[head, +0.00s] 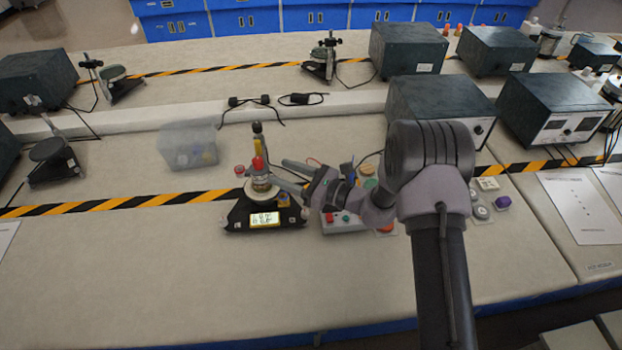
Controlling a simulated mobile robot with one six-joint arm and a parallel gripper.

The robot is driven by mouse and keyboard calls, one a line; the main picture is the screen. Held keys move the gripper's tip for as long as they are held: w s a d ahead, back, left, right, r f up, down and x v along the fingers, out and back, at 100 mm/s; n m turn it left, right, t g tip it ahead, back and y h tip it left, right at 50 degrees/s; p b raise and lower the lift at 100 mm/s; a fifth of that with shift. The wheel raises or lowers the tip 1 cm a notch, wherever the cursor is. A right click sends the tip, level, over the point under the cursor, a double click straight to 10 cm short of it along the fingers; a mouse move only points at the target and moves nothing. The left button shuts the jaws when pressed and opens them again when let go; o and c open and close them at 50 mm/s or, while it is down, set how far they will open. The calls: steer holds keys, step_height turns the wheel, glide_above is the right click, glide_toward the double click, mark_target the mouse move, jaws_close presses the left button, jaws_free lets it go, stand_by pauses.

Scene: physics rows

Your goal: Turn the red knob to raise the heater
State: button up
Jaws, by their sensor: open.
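A small device with a black base (236,218) and a lit yellow display (264,219) stands on the bench near the middle. A round piece sits above its base, with a yellow and black upright behind. A red knob-like part (258,164) shows at the upright, above the round piece. A smaller red piece (239,170) shows just left of it; I cannot tell for certain which is the knob. The heater is not clearly distinguishable. My gripper (277,172) is open, its fingers pointing left at the device's right side. Contact cannot be told.
A control box (343,221) with coloured buttons stands right of the device, under my arm. A clear bin (188,145) stands behind left. Dark instrument boxes (440,103) stand behind right. The bench front (150,285) is clear.

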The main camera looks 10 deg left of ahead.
steer(key=p+v, duration=0.1)
steer(key=v, duration=0.8)
steer(key=shift+a+r, duration=0.1)
steer(key=s+d+r+n+g+h+b, duration=0.15)
steer(key=s+r+n+g+h, duration=0.5)
steer(key=s+r+n, duration=0.85)
steer(key=s+d+r+n+t+h+b, duration=0.1)
steer(key=s+d+t+h, duration=0.5)
steer(key=s+d, duration=0.6)
steer(key=shift+d+r+n+h+b, duration=0.25)
steer(key=shift+d+n+h+b, duration=0.35)
steer(key=shift+d+n+h, duration=0.5)
